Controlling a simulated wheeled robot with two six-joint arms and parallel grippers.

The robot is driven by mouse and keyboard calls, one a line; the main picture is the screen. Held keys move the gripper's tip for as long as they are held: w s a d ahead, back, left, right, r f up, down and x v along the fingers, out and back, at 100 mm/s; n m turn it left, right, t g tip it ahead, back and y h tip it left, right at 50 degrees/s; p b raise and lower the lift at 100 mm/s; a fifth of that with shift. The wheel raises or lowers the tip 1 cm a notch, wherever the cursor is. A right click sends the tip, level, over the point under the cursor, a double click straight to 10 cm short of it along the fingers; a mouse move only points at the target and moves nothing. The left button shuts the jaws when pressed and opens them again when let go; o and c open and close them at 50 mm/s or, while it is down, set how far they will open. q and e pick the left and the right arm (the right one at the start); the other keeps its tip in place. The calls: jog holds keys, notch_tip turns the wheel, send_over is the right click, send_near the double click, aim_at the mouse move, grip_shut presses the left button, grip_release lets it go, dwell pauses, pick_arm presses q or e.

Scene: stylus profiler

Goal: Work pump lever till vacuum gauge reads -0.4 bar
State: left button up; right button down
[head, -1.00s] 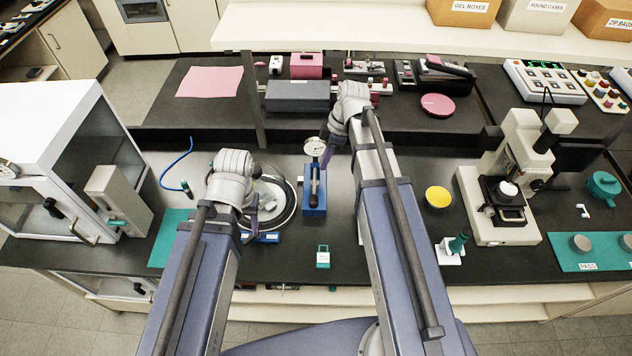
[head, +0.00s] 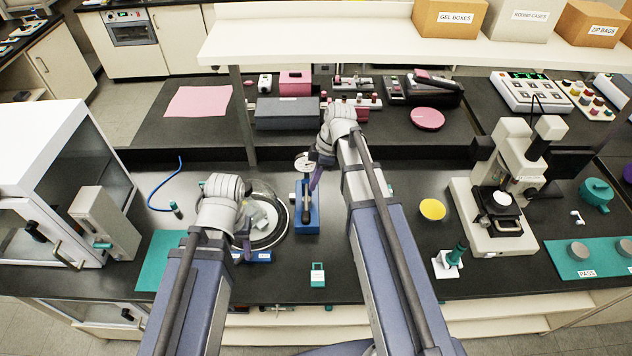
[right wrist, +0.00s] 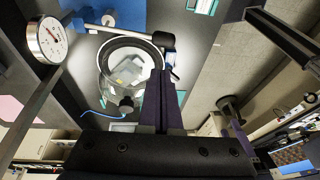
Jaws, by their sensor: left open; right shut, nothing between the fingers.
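The blue vacuum pump (head: 312,222) stands on the black bench, with its lever (head: 306,212) over it. In the right wrist view the lever (right wrist: 120,33) is a pale bar with a black grip. My left gripper (head: 246,250) is open beside the round glass chamber (head: 284,232).
A small teal-and-white block (head: 318,275) lies in front of the pump. A yellow dish (head: 432,209) and a microscope (head: 490,215) stand to the right. A white cabinet (head: 50,150) stands at the left. A raised shelf post (head: 243,115) rises behind the chamber.

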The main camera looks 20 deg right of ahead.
jog(key=b, duration=0.8)
send_near(306, 216)
jog(key=x, duration=0.2)
jog(key=w+x, duration=0.1)
jog(key=x, duration=0.2)
jog(key=shift+a+f, duration=0.15)
jog(key=shift+a, duration=0.1)
jog(key=shift+s+f+b, duration=0.15)
jog(key=shift+f+b, duration=0.4)
jog(key=shift+b, duration=0.05)
jog(key=shift+s+a+f+b, duration=0.1)
jog(key=shift+s+f+b, duration=0.25)
jog(key=shift+f+b, duration=0.2)
notch_tip(306, 216, down, 9)
jog(key=s+t+b, duration=0.1)
jog(key=s+b, duration=0.1)
jog(key=b, duration=0.6)
jog(key=shift+a+r+b, duration=0.15)
jog(key=shift+a+b, duration=0.15)
jog(key=shift+b, duration=0.1)
jog(key=shift+s, duration=0.2)
